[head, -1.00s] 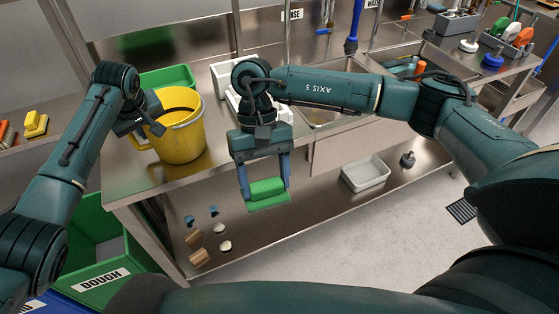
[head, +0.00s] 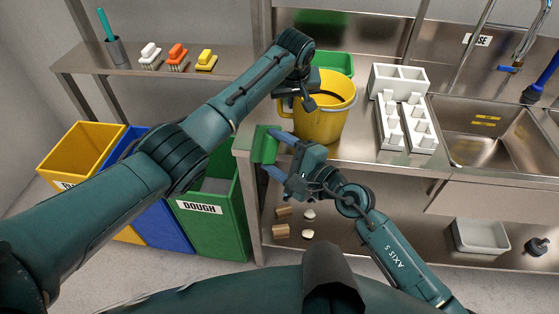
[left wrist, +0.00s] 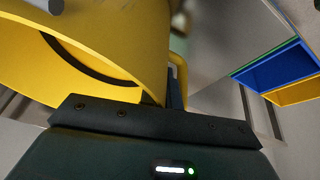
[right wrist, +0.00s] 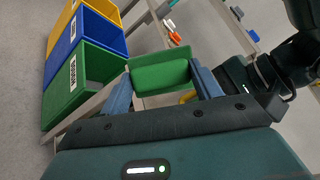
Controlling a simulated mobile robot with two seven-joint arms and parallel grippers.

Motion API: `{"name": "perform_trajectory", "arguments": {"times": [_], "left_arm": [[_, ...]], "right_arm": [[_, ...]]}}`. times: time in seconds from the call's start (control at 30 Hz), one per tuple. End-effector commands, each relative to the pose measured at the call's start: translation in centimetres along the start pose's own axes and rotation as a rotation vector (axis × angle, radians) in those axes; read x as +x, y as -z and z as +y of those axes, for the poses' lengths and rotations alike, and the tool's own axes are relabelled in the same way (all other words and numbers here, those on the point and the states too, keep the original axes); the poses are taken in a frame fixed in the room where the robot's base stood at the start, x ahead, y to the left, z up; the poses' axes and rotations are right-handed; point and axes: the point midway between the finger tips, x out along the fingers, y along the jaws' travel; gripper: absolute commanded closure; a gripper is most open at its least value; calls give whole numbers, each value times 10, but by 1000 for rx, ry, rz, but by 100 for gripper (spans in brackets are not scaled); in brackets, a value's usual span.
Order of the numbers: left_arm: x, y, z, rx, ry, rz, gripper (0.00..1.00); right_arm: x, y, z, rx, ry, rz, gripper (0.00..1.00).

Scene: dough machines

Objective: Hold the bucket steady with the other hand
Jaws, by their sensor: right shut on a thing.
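The yellow bucket (head: 322,125) stands upright near the left end of the steel counter. My left gripper (head: 308,100) is at its rim, with the arm reaching in from the left. In the left wrist view the bucket (left wrist: 130,38) fills the upper left, and one blue finger shows beside its side loop; the other finger is hidden, so its opening is unclear. My right gripper (head: 276,155) is shut on a green flat tool (head: 263,147), held in front of the counter's left end, left of and below the bucket. The tool also shows between both fingers in the right wrist view (right wrist: 160,77).
A green tray (head: 334,63) lies behind the bucket. White holders (head: 401,78) and a sink (head: 490,130) are to the right. Green (head: 222,220), blue and yellow bins stand left of the counter. Brushes lie on the left shelf (head: 130,69).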

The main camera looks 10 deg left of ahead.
Motion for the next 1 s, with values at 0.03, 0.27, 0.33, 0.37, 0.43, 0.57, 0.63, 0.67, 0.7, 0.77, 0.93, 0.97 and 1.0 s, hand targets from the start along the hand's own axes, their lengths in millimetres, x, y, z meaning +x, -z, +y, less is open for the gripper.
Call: {"name": "perform_trajectory", "arguments": {"times": [0.03, 0.27, 0.33, 0.37, 0.43, 0.57, 0.63, 0.67, 0.7, 0.77, 0.93, 0.97, 1.0], "left_arm": [[0, 0, 0, 0, 1, -1, 100], [0, 0, 0, 0, 1, -1, 100], [0, 0, 0, 0, 0, -1, 100], [0, 0, 0, 0, 0, -1, 100], [0, 0, 0, 0, 0, 0, 100], [0, 0, 0, 0, 0, 0, 100], [0, 0, 0, 0, 0, 0, 100], [0, 0, 0, 0, 0, 0, 100], [0, 0, 0, 0, 0, 0, 100], [0, 0, 0, 0, 0, 0, 100], [0, 0, 0, 0, 0, 0, 100], [0, 0, 0, 0, 0, 0, 100], [0, 0, 0, 0, 0, 0, 100]], "right_arm": [[-1, 1, 0, 8, 35, 25, 55], [-8, 14, -5, -42, 202, 152, 55], [-11, 17, -5, -50, 237, 185, 55], [-12, 18, -7, -63, 247, 192, 55], [-14, 20, -7, -73, 274, 215, 55], [-21, 26, -6, -93, 327, 271, 55], [-25, 30, -5, -104, 362, 306, 55], [-28, 31, -5, -110, 381, 327, 55], [-32, 33, -5, -120, 404, 349, 55], [-38, 37, -4, -132, 438, 389, 55], [-49, 44, -2, -156, 494, 455, 55], [-49, 45, -3, -158, 498, 460, 55], [-49, 46, -3, -160, 502, 463, 55]]}}
